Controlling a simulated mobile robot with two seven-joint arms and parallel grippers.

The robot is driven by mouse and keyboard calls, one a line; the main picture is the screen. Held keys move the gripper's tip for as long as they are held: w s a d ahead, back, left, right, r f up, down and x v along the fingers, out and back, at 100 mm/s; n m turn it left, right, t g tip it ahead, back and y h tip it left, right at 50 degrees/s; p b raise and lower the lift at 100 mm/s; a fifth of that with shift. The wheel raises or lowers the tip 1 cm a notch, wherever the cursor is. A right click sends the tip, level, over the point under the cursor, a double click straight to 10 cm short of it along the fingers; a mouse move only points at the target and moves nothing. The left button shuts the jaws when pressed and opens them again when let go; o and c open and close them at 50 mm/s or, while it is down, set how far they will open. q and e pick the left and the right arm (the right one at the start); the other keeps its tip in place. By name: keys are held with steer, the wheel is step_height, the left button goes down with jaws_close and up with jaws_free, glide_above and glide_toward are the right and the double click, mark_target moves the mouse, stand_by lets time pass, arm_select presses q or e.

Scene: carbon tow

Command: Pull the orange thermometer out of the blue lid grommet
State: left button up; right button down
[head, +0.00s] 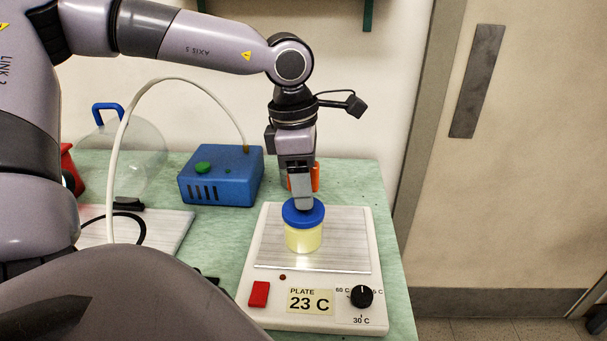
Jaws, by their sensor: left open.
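A jar (303,238) of pale yellow contents stands upright on the hot plate. Its blue lid (296,220) is on. My left gripper (303,204) points straight down over the lid, with its fingertips at or just above the lid top. It is open. It hides the grommet and the middle of the lid. An orange piece (316,177) shows at both sides of the fingers; I cannot tell whether it is the thermometer or something standing behind. My right gripper is not in view.
The white hot plate (250,268) has a display reading 23 C, a red switch (259,293) and a black knob (361,296). A blue box (222,180) with a white hose (150,88) stands left. The green table's right edge is near the plate.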

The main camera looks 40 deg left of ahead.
arm_select(q)
jaws_close()
steer(key=c, duration=0.9)
jaws_free()
jaws_close()
steer(key=shift+r, duration=0.1)
steer(key=shift+r, duration=0.15)
steer(key=shift+r+p, duration=1.75)
steer(key=shift+r, duration=1.15)
steer(key=shift+r+p, duration=0.95)
steer(key=shift+r, duration=0.55)
